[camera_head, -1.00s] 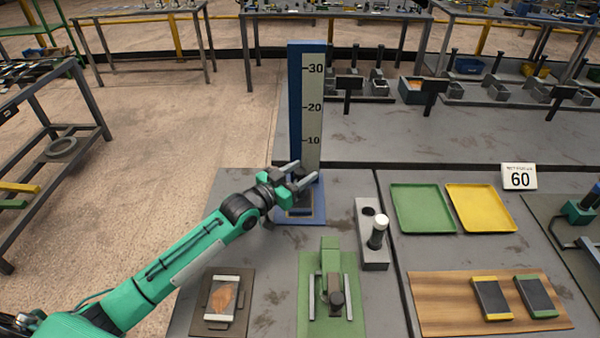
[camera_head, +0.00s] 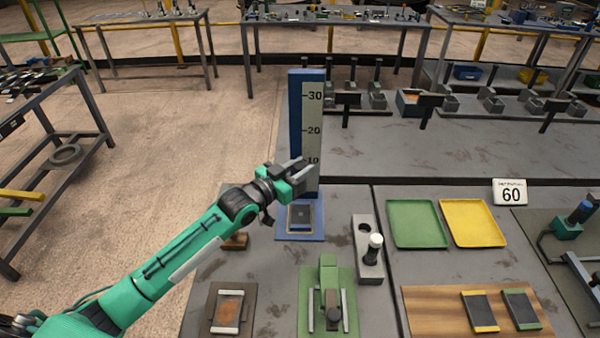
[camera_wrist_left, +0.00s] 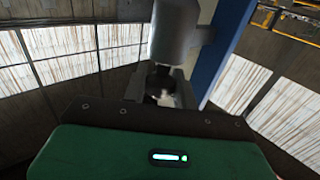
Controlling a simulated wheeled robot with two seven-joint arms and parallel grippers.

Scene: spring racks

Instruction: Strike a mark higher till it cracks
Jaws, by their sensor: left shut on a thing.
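A blue post (camera_head: 295,125) with a pale scale (camera_head: 312,120) marked 10, 20 and 30 stands upright on a blue base (camera_head: 299,231). A dark pad (camera_head: 299,216) lies on that base. My left gripper (camera_head: 299,170) is in front of the post, just below the 10 mark and above the pad. It is shut on a grey weight (camera_wrist_left: 181,32), which shows large in the left wrist view beside the blue post (camera_wrist_left: 222,45). In the head view the gripper mostly hides the weight. My right gripper is out of view.

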